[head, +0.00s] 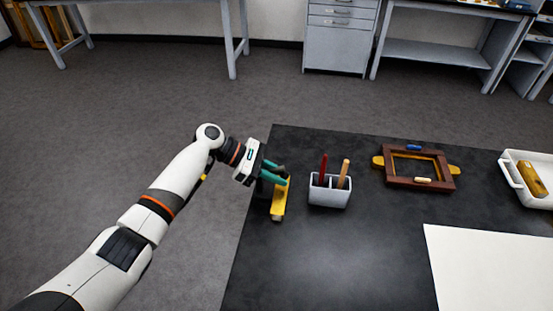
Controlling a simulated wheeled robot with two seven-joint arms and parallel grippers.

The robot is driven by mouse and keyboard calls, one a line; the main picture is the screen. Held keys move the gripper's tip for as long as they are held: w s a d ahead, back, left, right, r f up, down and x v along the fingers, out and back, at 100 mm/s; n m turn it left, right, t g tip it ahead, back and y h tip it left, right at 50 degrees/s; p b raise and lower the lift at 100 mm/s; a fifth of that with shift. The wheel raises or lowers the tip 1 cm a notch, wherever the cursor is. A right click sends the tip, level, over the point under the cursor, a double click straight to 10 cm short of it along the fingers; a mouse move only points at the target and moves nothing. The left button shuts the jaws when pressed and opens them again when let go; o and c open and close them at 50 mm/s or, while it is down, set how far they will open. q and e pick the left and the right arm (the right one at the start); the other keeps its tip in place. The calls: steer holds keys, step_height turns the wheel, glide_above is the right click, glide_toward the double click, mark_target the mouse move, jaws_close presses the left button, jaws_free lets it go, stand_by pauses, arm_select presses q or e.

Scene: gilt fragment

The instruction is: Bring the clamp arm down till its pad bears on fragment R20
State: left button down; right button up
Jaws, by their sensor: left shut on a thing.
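My left gripper (276,174), with teal fingers, is over the left edge area of the dark table. It is shut on the upper part of a yellow piece (279,205), which looks like the clamp arm; the fingers cover its far end. The yellow piece slopes toward the near side, with its lower end close to the table top. Its pad is too small to make out, and I cannot tell whether it touches anything. I cannot pick out fragment R20 by any label. My right gripper is not in view.
Just right of the gripper stands a white holder (330,194) with a red and a wooden handle. Farther right are a brown frame (394,181), a white tray (510,177) holding a golden piece (531,178), and a white sheet (490,265). The table's near middle (330,260) is clear.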

arm_select(q)
steer(key=shift+y+p, duration=0.4)
steer(key=shift+p, duration=0.2)
steer(key=shift+f+p, duration=0.25)
steer(key=shift+p, duration=0.05)
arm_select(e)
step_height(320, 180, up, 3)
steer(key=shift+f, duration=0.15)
arm_select(q)
steer(key=shift+y, duration=0.3)
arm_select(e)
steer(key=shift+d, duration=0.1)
arm_select(q)
steer(key=c, duration=1.5)
jaws_free()
steer(key=shift+a, duration=0.1)
steer(key=b+v, duration=0.1)
steer(key=v, duration=1)
steer(key=shift+a+r, duration=0.25)
steer(key=shift+a, duration=0.1)
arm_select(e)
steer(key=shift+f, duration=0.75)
